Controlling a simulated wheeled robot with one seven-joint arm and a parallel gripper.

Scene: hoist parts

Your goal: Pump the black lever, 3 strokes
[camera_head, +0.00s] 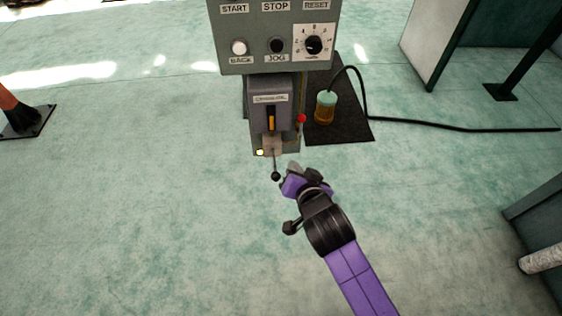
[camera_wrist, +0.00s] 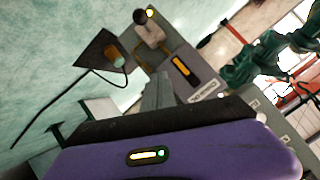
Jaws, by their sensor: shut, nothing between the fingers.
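The black lever (camera_head: 276,176) is a thin rod with a round black knob, sticking out from the foot of the grey pump box (camera_head: 284,90). Its knob also shows at the top of the wrist view (camera_wrist: 140,16). My gripper (camera_head: 291,170) is shut and empty, just to the right of the knob. In the head view a small gap seems to separate them; whether they touch is hard to tell. In the wrist view my grey fingertips (camera_wrist: 160,88) point toward the pump box, below the knob.
A control panel (camera_head: 262,53) with buttons and a dial stands above the box. A red knob (camera_head: 301,118) is on the box's right side. An amber bottle (camera_head: 326,107) with a black hose stands on a dark mat (camera_head: 345,130).

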